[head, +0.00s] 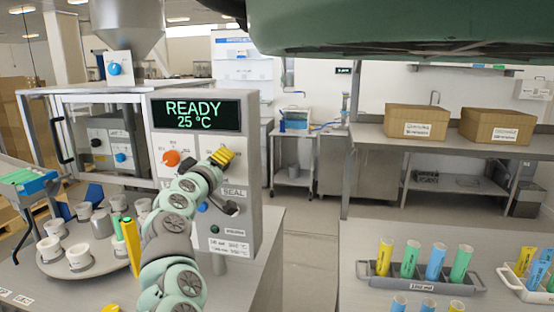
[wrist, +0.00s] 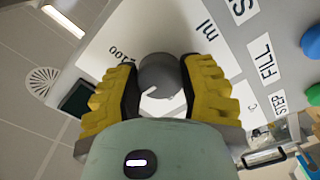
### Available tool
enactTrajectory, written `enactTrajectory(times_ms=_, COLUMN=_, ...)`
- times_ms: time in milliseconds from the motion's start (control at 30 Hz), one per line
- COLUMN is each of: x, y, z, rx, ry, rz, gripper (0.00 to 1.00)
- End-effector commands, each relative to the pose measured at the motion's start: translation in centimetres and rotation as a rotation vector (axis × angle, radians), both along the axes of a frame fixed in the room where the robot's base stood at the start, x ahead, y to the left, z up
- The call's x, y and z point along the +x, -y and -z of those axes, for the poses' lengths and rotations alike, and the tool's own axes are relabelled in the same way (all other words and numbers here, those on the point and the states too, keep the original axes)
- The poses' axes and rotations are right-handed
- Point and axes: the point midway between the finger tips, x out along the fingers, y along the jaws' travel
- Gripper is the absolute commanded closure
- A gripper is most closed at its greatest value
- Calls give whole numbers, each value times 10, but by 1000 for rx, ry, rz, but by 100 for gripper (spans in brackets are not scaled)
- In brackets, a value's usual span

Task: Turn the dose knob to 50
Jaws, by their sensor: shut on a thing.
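The dose knob (wrist: 163,80) is a round grey knob with a white pointer mark, on the white panel beside an "ml" label and a "100" mark. In the wrist view it sits between the two yellow fingers of my gripper (wrist: 160,88), which is shut on it from both sides. The white mark shows at the knob's lower left in that view; I cannot read which dose value it points at. In the head view my gripper (head: 221,157) is at the upper right of the machine's front panel (head: 246,120), and the knob is hidden behind it.
The display (head: 196,115) reads READY 25 °C. An orange knob (head: 171,158) is left of my gripper, and a dark lever (head: 231,208) is below it. A turntable (head: 95,265) with white cups stands lower left. A rack (head: 415,280) of coloured tubes is at lower right.

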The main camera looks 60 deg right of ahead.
Motion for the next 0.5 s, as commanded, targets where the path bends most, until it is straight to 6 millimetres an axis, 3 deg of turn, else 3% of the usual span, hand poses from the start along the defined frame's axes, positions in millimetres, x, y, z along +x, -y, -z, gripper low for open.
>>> enactTrajectory(times_ms=500, x=0, y=0, z=0, rx=-182, ry=-458, rz=-1, gripper=94)
